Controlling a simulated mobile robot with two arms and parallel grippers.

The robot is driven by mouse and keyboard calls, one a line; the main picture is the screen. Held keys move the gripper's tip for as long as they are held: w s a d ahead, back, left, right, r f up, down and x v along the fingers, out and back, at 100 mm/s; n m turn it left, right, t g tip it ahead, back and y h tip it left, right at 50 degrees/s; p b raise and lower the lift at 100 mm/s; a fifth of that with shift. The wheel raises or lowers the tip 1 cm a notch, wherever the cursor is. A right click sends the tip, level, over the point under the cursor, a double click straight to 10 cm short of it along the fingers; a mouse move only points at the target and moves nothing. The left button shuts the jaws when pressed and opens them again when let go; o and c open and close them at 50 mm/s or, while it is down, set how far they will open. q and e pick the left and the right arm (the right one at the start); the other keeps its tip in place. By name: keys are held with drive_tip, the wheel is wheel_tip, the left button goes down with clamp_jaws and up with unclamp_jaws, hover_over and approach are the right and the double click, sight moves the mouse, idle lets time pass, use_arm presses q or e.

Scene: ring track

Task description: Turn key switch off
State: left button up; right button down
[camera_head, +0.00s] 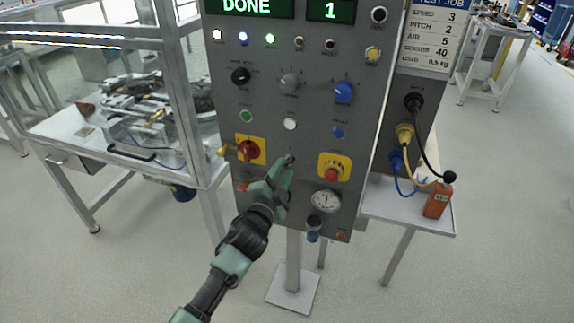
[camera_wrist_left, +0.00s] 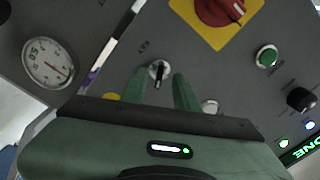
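The key switch (camera_head: 290,158) is a small round metal switch low on the grey control panel (camera_head: 268,125), between a red rotary handle on a yellow plate and a red mushroom button. In the left wrist view the key switch (camera_wrist_left: 158,73) shows a silver ring with a dark upright key or slot. My left gripper (camera_head: 284,167) is just in front of it. Its two green fingers (camera_wrist_left: 158,88) are apart, one on each side of the switch. No contact with the key is clear. My right gripper is in neither view.
The red rotary handle (camera_head: 248,150) is left of the switch; the red mushroom button (camera_head: 331,174) and gauge (camera_head: 326,201) are right and below. A white button (camera_head: 290,124) sits above. A side table (camera_head: 407,212) holds an orange padlock-like block (camera_head: 437,201) with cables.

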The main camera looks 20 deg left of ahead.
sight(289, 162)
use_arm(q)
drive_tip(key=shift+w+d+r, duration=0.1)
drive_tip(key=shift+w, duration=1.2)
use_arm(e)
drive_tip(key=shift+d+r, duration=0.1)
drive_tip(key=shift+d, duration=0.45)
use_arm(q)
clamp_jaws()
